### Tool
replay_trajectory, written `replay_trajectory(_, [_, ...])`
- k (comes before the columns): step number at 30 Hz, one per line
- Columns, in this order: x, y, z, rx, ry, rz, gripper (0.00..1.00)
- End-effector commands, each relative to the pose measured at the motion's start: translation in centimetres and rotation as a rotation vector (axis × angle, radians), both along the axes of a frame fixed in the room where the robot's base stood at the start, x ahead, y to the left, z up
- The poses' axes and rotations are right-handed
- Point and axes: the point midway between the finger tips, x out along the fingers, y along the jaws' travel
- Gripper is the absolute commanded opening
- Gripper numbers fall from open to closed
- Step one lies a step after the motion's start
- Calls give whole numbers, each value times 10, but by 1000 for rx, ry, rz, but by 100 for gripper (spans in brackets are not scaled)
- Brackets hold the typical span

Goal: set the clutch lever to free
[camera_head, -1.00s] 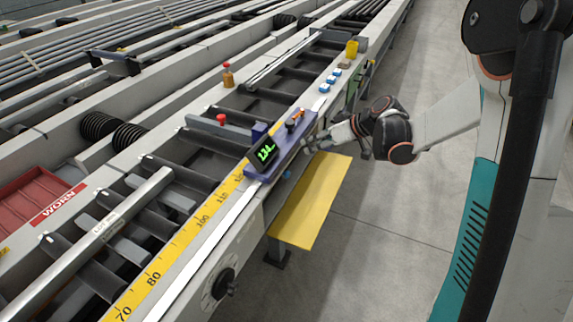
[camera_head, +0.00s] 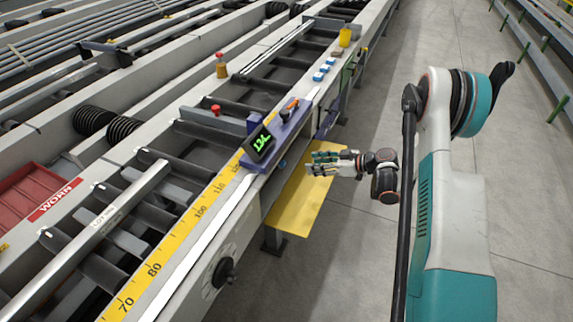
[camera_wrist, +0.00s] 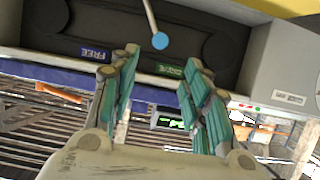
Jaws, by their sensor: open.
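The clutch lever shows in the wrist view as a thin light rod with a blue round knob (camera_wrist: 160,41), in front of a dark panel (camera_wrist: 215,35). A blue FREE label (camera_wrist: 96,54) is left of the knob, and a green label (camera_wrist: 171,70) is close by it, slightly right. The lever stands nearer the green label. My gripper (camera_wrist: 160,60) is open and empty, its fingers on either side of the knob's line in the picture; I see no contact. In the head view my gripper (camera_head: 310,164) is beside the table's side, above the yellow plate.
The purple carriage with a lit display (camera_head: 262,143) sits on the table edge by the yellow scale (camera_head: 182,236). A yellow plate (camera_head: 300,195) lies low below my gripper. A black dial (camera_head: 223,272) projects from the table side.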

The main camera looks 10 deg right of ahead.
Motion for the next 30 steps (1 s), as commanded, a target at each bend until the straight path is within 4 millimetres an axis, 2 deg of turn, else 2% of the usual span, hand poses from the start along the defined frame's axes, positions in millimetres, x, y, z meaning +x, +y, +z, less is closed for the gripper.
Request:
replay_trajectory(18, [59,83,-44,-1,2,3,44])
replay_trajectory(24, [69,95,-49,0,2,1,44])
replay_trajectory(30, [70,97,-49,-1,3,-1,44])
